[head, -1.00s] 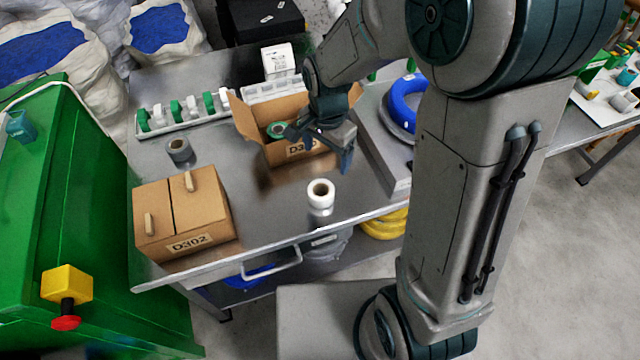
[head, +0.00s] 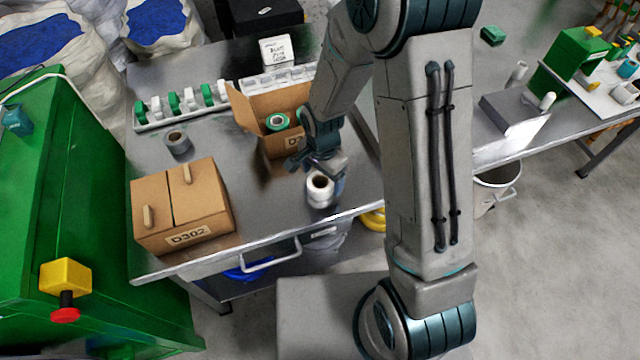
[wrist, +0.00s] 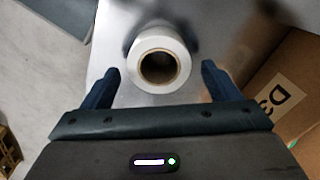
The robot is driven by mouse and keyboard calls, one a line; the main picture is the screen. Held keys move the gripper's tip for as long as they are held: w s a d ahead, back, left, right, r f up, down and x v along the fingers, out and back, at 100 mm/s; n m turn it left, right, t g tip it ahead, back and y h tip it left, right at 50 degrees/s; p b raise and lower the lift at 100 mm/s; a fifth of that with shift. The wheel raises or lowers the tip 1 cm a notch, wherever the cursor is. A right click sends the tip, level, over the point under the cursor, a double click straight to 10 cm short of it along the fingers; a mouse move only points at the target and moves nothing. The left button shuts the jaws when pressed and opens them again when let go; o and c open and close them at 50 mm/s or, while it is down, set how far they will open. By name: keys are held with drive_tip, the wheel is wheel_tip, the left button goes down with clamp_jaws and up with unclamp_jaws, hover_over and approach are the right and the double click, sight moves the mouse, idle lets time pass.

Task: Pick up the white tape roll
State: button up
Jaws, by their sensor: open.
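The white tape roll (head: 320,187) stands on the metal table near its front edge, with its round hole facing up. In the wrist view the roll (wrist: 160,40) lies just ahead of my gripper (wrist: 158,90), roughly centred between the two dark fingers. The fingers are spread apart with nothing between their tips. In the head view my gripper (head: 318,168) is just behind and close beside the roll. Whether a finger touches the roll cannot be told.
An open cardboard box (head: 262,103) with a green tape roll (head: 277,121) stands behind my gripper. A closed box D302 (head: 200,205) is at the left. A grey tape roll (head: 177,141) stands behind it. Bare table lies between the boxes.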

drive_tip(key=shift+f, duration=1.15)
drive_tip(key=c, duration=1.1)
